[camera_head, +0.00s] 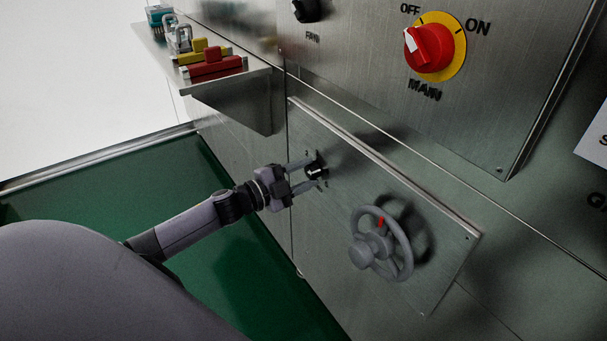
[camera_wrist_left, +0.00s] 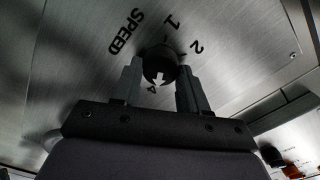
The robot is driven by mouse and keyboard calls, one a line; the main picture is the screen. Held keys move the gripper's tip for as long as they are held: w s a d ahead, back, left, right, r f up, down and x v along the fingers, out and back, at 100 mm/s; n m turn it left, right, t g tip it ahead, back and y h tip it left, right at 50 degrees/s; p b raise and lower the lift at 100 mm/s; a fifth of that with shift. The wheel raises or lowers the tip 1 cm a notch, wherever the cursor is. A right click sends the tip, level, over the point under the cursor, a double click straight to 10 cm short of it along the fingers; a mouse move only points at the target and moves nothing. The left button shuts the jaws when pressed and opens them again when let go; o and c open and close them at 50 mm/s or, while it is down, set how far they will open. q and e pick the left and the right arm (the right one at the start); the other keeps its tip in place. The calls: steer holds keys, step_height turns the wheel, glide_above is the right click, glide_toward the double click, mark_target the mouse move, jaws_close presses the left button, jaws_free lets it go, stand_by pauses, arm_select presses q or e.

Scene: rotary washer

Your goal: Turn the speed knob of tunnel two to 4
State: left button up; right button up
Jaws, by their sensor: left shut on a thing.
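The black speed knob (camera_head: 317,171) sits on the lower steel panel, left of a grey handwheel. My left gripper (camera_head: 312,170) reaches it from the left, one finger on each side, and is shut on it. In the left wrist view the knob (camera_wrist_left: 160,66) stands between the two fingers of the left gripper (camera_wrist_left: 160,74). A white arrow mark on the knob points toward the printed 4, at the near side by the gripper. SPEED, 1 and 2 are also legible; any 3 is not clearly seen. My right gripper is not in view.
The grey handwheel (camera_head: 381,244) with a red mark sticks out right of the knob. Above are the red and yellow main switch (camera_head: 434,47) and another black knob (camera_head: 305,9). A shelf (camera_head: 237,88) with red and yellow items juts out upper left. Green floor (camera_head: 222,250) lies below.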

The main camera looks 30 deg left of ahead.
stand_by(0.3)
arm_select(q)
steer(key=o, duration=1)
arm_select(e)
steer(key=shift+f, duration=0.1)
arm_select(q)
steer(key=shift+s+a, duration=0.15)
steer(key=shift+s, duration=0.3)
steer(key=shift+p+v, duration=0.5)
steer(key=shift+v, duration=2.65)
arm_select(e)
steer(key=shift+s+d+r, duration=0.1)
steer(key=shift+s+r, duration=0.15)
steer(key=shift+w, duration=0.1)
